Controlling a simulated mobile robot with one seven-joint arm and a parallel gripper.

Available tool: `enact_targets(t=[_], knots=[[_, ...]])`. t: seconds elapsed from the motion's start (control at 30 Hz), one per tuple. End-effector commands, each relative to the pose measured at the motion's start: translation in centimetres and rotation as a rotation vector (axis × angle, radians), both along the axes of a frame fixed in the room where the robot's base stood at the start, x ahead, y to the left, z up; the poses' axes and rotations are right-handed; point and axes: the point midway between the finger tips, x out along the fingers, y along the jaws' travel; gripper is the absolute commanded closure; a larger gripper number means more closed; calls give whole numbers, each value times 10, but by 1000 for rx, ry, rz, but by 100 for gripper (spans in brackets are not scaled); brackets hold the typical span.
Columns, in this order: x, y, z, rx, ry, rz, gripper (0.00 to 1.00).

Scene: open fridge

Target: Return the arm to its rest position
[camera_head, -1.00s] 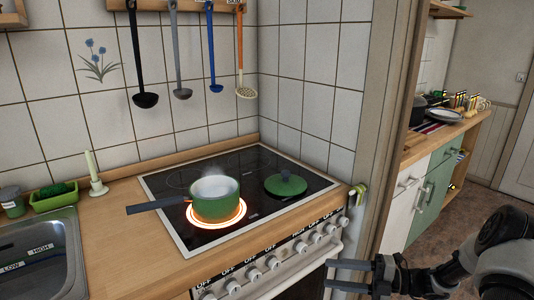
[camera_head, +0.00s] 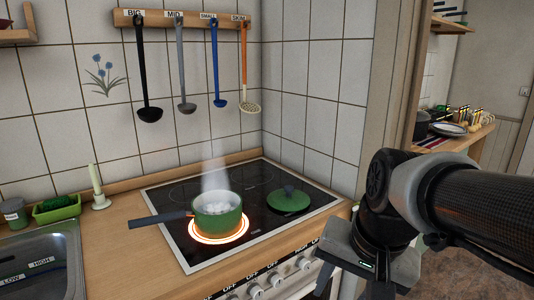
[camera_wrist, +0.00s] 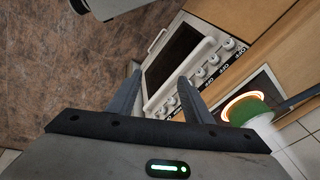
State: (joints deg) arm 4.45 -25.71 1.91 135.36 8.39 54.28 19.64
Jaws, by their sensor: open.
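My arm (camera_head: 465,205) comes in from the right in the head view, in front of the stove's right side, with the wrist bent downward. In that view the fingers are cut off by the bottom edge. In the wrist view my gripper (camera_wrist: 157,92) is open and empty, with its two fingers apart above the floor and the oven front. The green pot (camera_head: 217,218) stands on the glowing burner, steaming, with its dark handle to the left. It also shows in the wrist view (camera_wrist: 250,111). The green lid (camera_head: 288,201) lies on the hob, right of the pot.
The stove's knobs (camera_head: 272,281) and oven door (camera_wrist: 173,55) are close to my gripper. A door frame (camera_head: 392,95) rises behind my arm. Ladles hang from a rack (camera_head: 190,20). A sink (camera_head: 40,268) is at the left, a counter with plates (camera_head: 450,129) at the right.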

Motion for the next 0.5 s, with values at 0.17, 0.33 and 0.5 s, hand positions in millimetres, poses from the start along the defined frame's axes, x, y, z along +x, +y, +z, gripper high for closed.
enact_targets(t=[0.17,0.33,0.5], knots=[[-22,-7,16,-138,-135,227,54],[-39,-16,24,-259,-224,395,54],[-39,-17,67,-266,-221,406,54]])
